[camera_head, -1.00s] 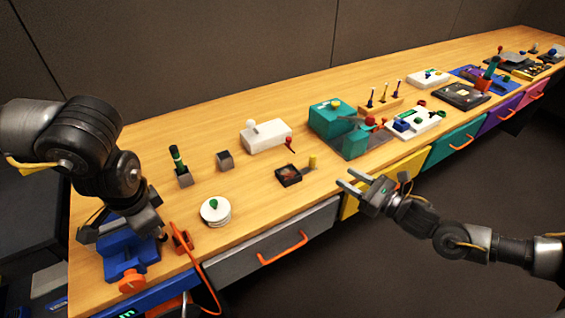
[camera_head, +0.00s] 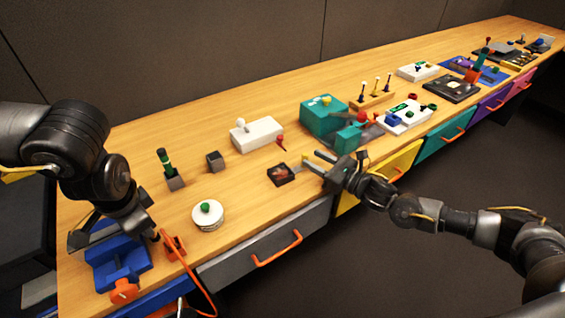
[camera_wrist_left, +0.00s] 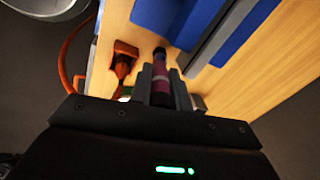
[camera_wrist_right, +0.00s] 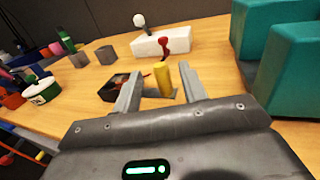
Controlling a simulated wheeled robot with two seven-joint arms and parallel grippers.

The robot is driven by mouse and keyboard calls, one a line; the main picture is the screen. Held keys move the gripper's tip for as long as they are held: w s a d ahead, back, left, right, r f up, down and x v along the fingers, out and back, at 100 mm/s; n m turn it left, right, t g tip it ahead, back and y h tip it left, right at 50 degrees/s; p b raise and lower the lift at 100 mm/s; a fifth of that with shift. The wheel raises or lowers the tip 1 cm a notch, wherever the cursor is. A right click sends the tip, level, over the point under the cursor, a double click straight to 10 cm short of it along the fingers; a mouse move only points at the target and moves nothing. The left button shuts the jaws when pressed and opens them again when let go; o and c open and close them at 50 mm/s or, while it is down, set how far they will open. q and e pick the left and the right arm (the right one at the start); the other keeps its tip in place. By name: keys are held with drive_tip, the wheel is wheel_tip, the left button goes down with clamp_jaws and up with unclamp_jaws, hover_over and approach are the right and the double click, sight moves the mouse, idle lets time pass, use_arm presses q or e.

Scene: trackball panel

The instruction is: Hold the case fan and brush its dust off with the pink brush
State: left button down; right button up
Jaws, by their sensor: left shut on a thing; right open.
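The case fan (camera_head: 281,175) is a small dark square with a reddish middle, lying near the bench's front edge. A yellow post (camera_wrist_right: 162,78) stands on a grey plate beside it. My right gripper (camera_head: 310,160) is open at the post; in the right wrist view the post shows between the fingers, and I cannot tell whether they touch it. The fan (camera_wrist_right: 114,86) is just beyond the left finger there. My left gripper (camera_wrist_left: 160,88) is shut on the pink brush (camera_wrist_left: 160,78), whose pinkish handle with a dark end shows between the fingers. Its bristles are not clear.
A blue vise (camera_head: 118,265) and an orange holder (camera_head: 173,246) are by my left gripper. A round white tin (camera_head: 207,215) lies between the arms. A white block with a knob (camera_head: 257,134) and a teal machine (camera_head: 323,117) stand behind. Bare wood lies left of the fan.

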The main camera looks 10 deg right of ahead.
sight(305, 154)
drive_tip(key=shift+x, duration=2.1)
clamp_jaws()
drive_tip(key=shift+o, duration=0.2)
unclamp_jaws()
drive_tip(key=shift+c, duration=0.3)
